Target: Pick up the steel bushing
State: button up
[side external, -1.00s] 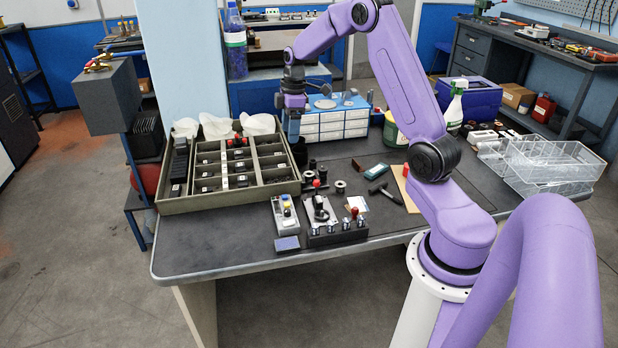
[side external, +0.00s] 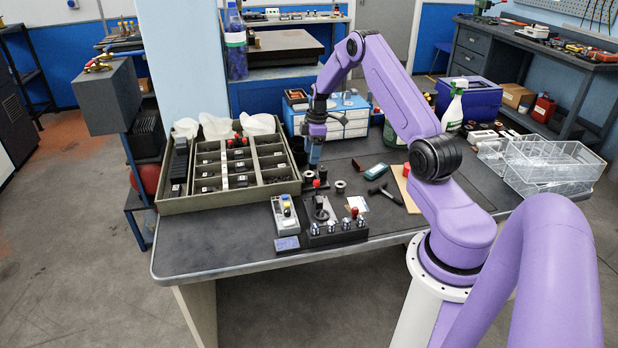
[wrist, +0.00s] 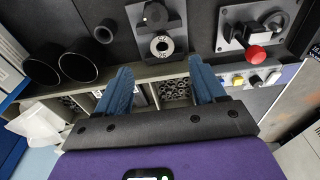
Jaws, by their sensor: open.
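A pale metal ring marked 25, which looks like the steel bushing (wrist: 163,45), shows in the wrist view on a dark holder, just beyond and between the fingertips. My gripper (wrist: 161,66) has its two blue fingers spread wide with nothing between them. In the side view my gripper (side external: 314,165) points down over the bench, just behind the small dark cylinders and right of the compartment tray. A silver-faced ring piece (side external: 340,186) stands to its right; I cannot tell whether it is the same ring.
A grey-green compartment tray (side external: 164,206) lies left of my gripper. Open black cylinders (wrist: 78,64) stand left of the ring in the wrist view. A control block with a red knob (wrist: 256,53) is to the right. A blue drawer cabinet (side external: 345,122) stands behind.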

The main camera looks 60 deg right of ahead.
aim_at(309, 177)
jog(key=shift+w+a+f, duration=0.1)
jog(key=shift+a+f, duration=0.05)
jog(key=shift+f, duration=1.1)
jog(key=shift+a+f, duration=0.15)
jog(key=shift+f, duration=1.1)
jog(key=shift+w+a+f, duration=0.1)
jog(key=shift+a+f, duration=0.05)
jog(key=shift+f, duration=1.1)
jog(key=shift+c, duration=0.3)
jog(key=c, duration=1.1)
jog(key=shift+r, duration=0.1)
